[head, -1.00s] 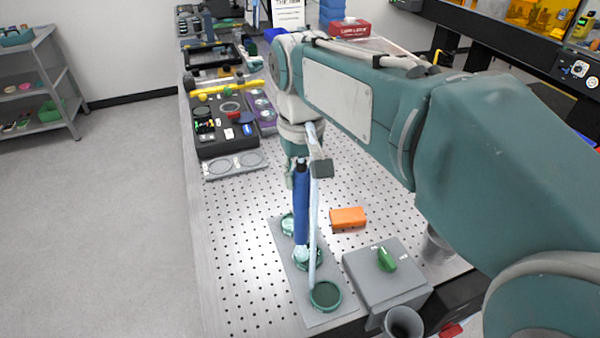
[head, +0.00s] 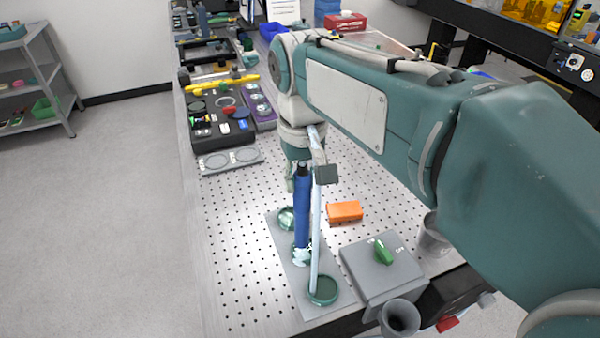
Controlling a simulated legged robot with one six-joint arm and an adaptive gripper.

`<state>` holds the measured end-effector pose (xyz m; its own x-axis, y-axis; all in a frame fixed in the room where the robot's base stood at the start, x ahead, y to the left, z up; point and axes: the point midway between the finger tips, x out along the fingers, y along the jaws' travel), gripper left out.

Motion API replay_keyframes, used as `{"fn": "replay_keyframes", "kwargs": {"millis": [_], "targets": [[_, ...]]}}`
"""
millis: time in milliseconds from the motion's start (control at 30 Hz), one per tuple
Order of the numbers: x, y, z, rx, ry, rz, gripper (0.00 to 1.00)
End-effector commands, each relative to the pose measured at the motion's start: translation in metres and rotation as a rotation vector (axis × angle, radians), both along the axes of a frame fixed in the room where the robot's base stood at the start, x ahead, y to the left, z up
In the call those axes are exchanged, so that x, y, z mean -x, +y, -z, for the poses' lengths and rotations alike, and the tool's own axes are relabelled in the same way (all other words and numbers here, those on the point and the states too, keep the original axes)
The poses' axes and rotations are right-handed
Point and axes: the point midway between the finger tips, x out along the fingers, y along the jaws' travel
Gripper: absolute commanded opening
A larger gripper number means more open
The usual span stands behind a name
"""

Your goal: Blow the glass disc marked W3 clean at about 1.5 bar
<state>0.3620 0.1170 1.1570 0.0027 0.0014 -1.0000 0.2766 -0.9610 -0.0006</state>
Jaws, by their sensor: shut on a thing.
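My gripper (head: 299,180) points down at the end of my arm and appears shut on a long blue tool (head: 303,212), which hangs almost upright; its fingers are mostly hidden. A pale thin tube (head: 316,235) runs down beside the tool, its lower end in front of the near glass disc (head: 323,290). Contact with that disc cannot be told. A far disc (head: 286,218) and a middle disc (head: 302,254), partly hidden by the tool, share the grey plate (head: 276,233). No W3 mark is legible. A grey box (head: 365,275) carries a green knob (head: 384,252); its pressure setting is unreadable.
An orange block (head: 345,211) lies right of the plate. A grey cup (head: 432,238) and a dark-mouthed funnel (head: 400,318) flank the box. A black tray of small items (head: 220,125) stands farther back. The perforated table is bare left of the plate.

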Motion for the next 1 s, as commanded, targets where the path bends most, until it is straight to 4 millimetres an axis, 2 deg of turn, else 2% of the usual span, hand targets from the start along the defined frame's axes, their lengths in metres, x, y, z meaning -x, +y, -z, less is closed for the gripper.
{"fn": "replay_keyframes", "kwargs": {"millis": [567,1000], "targets": [[-0.0004,-0.0001,-0.0001,0.000,0.000,0.000,0.00],[-0.0093,-0.0050,-0.0003,0.000,-0.001,0.001,0.00]]}}
